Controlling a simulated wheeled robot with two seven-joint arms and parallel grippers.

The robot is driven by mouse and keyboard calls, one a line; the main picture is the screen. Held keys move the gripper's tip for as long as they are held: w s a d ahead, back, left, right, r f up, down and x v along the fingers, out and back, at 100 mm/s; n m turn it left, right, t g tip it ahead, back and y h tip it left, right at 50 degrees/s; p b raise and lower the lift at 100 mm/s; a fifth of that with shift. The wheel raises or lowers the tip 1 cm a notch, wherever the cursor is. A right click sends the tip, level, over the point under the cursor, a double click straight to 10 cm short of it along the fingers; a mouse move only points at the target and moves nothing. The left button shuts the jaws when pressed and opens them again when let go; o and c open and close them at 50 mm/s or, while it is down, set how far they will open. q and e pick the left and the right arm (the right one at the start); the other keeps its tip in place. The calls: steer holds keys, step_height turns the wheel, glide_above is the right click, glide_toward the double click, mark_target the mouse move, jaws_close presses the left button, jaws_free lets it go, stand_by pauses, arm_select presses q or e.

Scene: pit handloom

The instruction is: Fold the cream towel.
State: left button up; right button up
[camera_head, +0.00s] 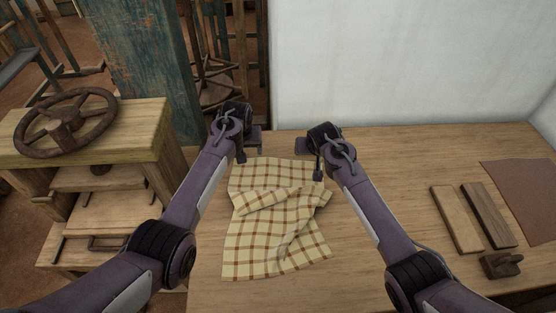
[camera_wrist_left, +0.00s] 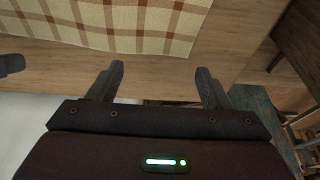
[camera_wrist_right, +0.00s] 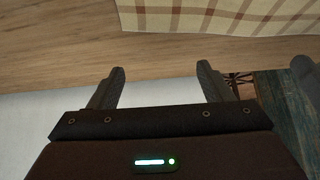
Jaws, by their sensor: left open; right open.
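The cream towel (camera_head: 272,225) with brown checks lies on the wooden table in the head view. It is rumpled, with a raised fold across its middle and creases at its lower right. My left gripper (camera_head: 247,153) is open at the towel's far left corner, and my right gripper (camera_head: 311,165) is open at its far right corner. In the left wrist view the towel (camera_wrist_left: 130,22) lies beyond the open fingers (camera_wrist_left: 160,85). In the right wrist view the towel's edge (camera_wrist_right: 215,20) lies beyond the open fingers (camera_wrist_right: 162,85). Neither gripper holds cloth.
The table (camera_head: 400,160) has free room right of the towel. Two wooden boards (camera_head: 457,218) (camera_head: 488,214), a small dark wooden block (camera_head: 501,265) and a brown mat (camera_head: 525,190) lie at the right. A white wall (camera_head: 400,60) stands behind. A wooden wheel (camera_head: 66,122) sits on a stand at left.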

mark_target(259, 164)
arm_select(q)
steer(key=x, duration=0.2)
steer(key=s+x, duration=0.1)
steer(key=x, duration=0.1)
steer(key=shift+w+f, duration=0.1)
steer(key=shift+f, duration=0.35)
arm_select(e)
steer(key=f, duration=0.4)
steer(key=shift+w+f, duration=0.2)
steer(key=shift+f, duration=0.1)
arm_select(q)
steer(key=shift+d+f, duration=0.1)
steer(key=shift+f, duration=0.2)
arm_select(e)
steer(key=shift+f, duration=0.35)
steer(key=shift+s, duration=0.15)
